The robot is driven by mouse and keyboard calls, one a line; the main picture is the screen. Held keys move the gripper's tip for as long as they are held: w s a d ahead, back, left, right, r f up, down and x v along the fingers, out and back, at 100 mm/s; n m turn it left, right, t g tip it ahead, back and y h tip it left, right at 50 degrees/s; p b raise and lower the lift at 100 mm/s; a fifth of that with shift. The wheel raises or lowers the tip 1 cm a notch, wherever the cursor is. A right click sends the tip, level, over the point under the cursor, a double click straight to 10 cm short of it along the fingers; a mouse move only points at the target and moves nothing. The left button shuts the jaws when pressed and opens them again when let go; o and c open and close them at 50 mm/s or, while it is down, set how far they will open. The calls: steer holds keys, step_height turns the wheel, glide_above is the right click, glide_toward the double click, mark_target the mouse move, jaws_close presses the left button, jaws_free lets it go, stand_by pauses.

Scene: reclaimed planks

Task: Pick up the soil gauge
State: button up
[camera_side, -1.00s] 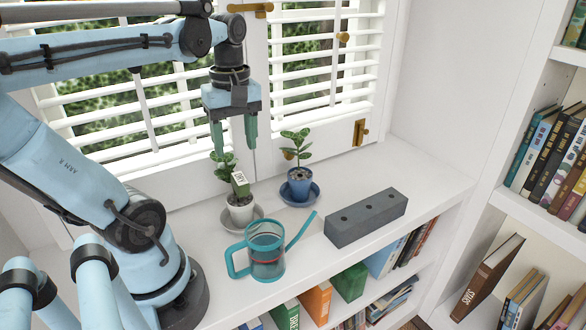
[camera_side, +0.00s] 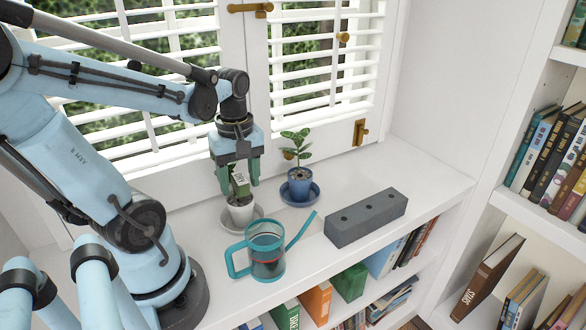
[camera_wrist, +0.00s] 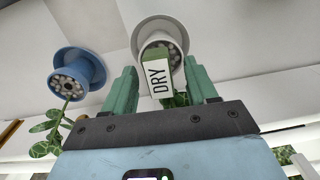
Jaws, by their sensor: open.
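The soil gauge (camera_wrist: 157,82) shows in the wrist view as a green stick with a white label reading DRY. It stands in the white pot (camera_wrist: 161,42) at the left of the sill, and its label (camera_side: 241,179) also shows in the side view. My gripper (camera_side: 239,186) points down over the white pot, with its green fingers on either side of the gauge. In the wrist view the fingers (camera_wrist: 161,76) stand apart with the gauge between them, and no grip on it shows. The gauge's lower end is hidden in the pot.
A blue pot with a plant (camera_side: 298,180) stands just right of the white pot. A teal watering can (camera_side: 266,256) stands in front, and a grey block with holes (camera_side: 365,218) lies to the right. The window shutters (camera_side: 315,55) are close behind. The sill's right end is clear.

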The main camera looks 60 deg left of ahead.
steer(key=shift+f, duration=0.1)
jaws_close()
stand_by(0.3)
steer(key=shift+r, duration=1.95)
steer(key=d+r, duration=1.1)
steer(key=r, duration=0.2)
steer(key=shift+s+d, duration=0.2)
steer(key=shift+d, duration=0.1)
